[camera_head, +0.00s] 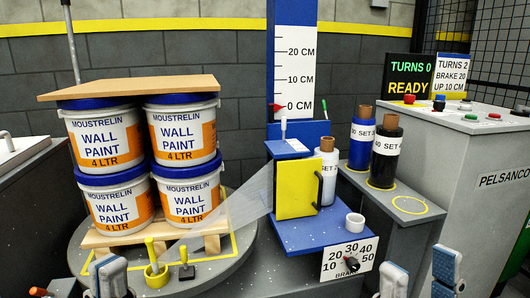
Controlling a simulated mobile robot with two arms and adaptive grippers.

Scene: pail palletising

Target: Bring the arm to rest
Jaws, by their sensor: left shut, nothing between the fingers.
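My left gripper (108,277) is at the bottom left, in front of the round turntable (235,268). Its fingertip pads are together, nothing shows between them, and its lower part is cut off by the frame edge. My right gripper (420,268) is at the bottom right, in front of the wrapper's grey base. Its two blue-grey fingers stand apart with nothing between them. Both grippers are clear of the pails. Several wall paint pails (184,140) stand in two layers on a wooden pallet (128,240), with a wooden board (130,88) on top.
A clear film (228,205) stretches from the yellow-fronted blue carriage (296,189) towards the pallet. Blue and black rolls (384,155) stand on a shelf at right. A sign reads TURNS 0 READY (409,78).

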